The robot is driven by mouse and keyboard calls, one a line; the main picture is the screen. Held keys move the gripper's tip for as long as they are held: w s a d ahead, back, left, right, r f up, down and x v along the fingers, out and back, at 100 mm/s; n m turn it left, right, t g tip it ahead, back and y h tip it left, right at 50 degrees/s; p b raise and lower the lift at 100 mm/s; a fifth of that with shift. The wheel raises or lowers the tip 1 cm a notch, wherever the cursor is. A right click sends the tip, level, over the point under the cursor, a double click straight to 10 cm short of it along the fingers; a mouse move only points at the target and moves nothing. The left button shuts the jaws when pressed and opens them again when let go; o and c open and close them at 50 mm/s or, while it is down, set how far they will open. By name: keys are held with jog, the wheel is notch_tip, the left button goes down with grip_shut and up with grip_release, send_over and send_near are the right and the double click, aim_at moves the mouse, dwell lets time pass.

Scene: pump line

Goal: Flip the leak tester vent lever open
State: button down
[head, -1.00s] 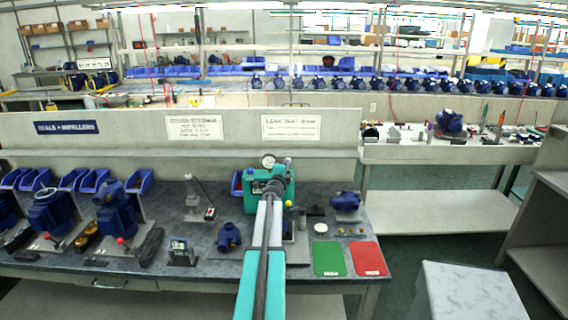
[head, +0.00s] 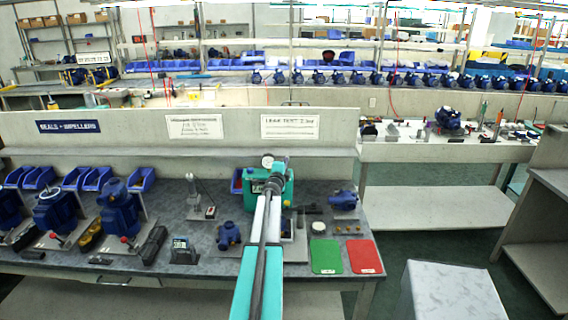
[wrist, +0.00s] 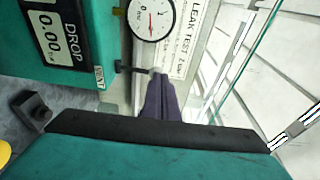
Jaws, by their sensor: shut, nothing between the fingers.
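The teal leak tester (head: 284,186) stands on the bench in the head view, with its round gauge (head: 267,161) on top. In the wrist view its DROP display (wrist: 55,35), gauge (wrist: 152,18) and VENT label (wrist: 98,76) show close up, turned sideways. The vent lever (wrist: 132,69) is a thin dark bar beside that label, with a greyish end. My gripper (wrist: 158,82) is shut and empty, its dark fingers at the lever's end. They overlap it in the picture; I cannot tell whether they touch. In the head view my arm hides much of the tester's front.
A blue pump part (head: 229,236) sits left of my arm. A green mat (head: 325,256) and a red mat (head: 364,257) lie to the right. A black block (wrist: 32,110) and a yellow knob (wrist: 4,154) are at left in the wrist view. A shelf backs the bench.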

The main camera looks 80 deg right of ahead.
jog(key=shift+d+r+p, duration=0.3)
jog(key=shift+d+p, duration=0.1)
jog(key=shift+p, duration=0.05)
jog(key=shift+w+d+r+p, duration=0.15)
jog(key=shift+d+p, duration=0.1)
jog(key=shift+d, duration=0.15)
jog(key=shift+w+d+r+p, duration=0.1)
jog(key=shift+d+r+p, duration=0.1)
jog(key=shift+d, duration=0.2)
jog(key=shift+w+d+r, duration=0.1)
jog(key=shift+w+d, duration=0.1)
jog(key=shift+d, duration=0.8)
jog(key=shift+w+a+r+p, duration=0.1)
jog(key=shift+p, duration=0.25)
